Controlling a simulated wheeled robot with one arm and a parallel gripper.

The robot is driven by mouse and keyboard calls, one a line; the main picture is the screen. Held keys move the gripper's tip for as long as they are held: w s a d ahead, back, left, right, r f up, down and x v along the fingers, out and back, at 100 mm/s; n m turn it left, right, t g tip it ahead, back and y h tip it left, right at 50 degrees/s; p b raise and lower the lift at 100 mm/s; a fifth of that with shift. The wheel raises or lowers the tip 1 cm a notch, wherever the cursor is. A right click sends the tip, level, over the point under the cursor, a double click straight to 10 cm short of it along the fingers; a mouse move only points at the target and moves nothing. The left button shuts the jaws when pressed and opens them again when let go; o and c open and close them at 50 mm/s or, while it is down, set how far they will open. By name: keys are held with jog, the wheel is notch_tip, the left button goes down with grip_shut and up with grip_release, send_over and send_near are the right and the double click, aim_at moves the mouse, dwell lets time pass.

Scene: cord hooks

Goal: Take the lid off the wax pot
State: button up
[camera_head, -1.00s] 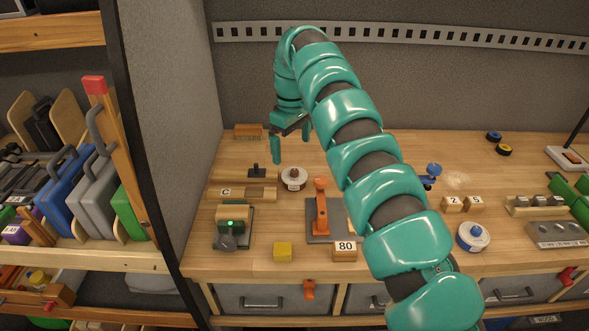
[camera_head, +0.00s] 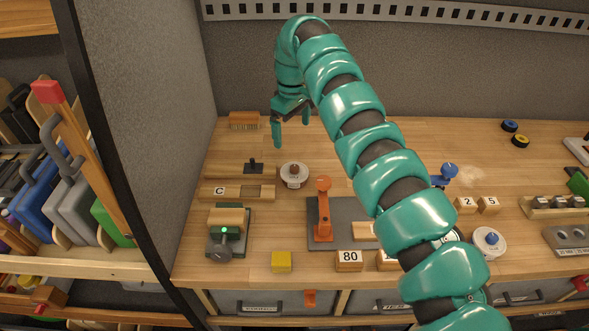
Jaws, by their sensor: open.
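A round whitish pot with a dark ring and a small light knob on its lid (camera_head: 294,175) stands on the bench, left of the orange-handled tool. A second round pot, white with a blue knob on top (camera_head: 489,240), stands at the right front. I cannot tell from any label which one is the wax pot. Both look covered. My gripper (camera_head: 292,134) is open and empty, pointing down above the back of the bench, behind the left pot and apart from it. My teal arm crosses the bench and hides part of its middle.
An orange-handled tool on a grey plate (camera_head: 324,212), a yellow block (camera_head: 281,262) and a block marked 80 (camera_head: 348,261) stand at the front. A device with a green light (camera_head: 229,232) is at the left. A blue item (camera_head: 445,174) stands right of my arm.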

jog(key=p, duration=0.3)
send_over(293, 166)
jog(key=f, duration=0.8)
jog(key=shift+w+a+f, duration=0.1)
jog(key=shift+w, duration=0.1)
jog(key=shift+s+f+p, duration=0.15)
jog(key=shift+f+p, duration=0.3)
jog(key=shift+p, duration=0.15)
jog(key=f+p, duration=0.2)
jog(key=f, duration=0.1)
jog(key=shift+s+f, duration=0.1)
jog(key=shift+s, duration=0.2)
jog(key=shift+w+f, duration=0.15)
jog(key=shift+f, duration=0.35)
jog(key=c, duration=1)
jog(key=shift+r, duration=0.15)
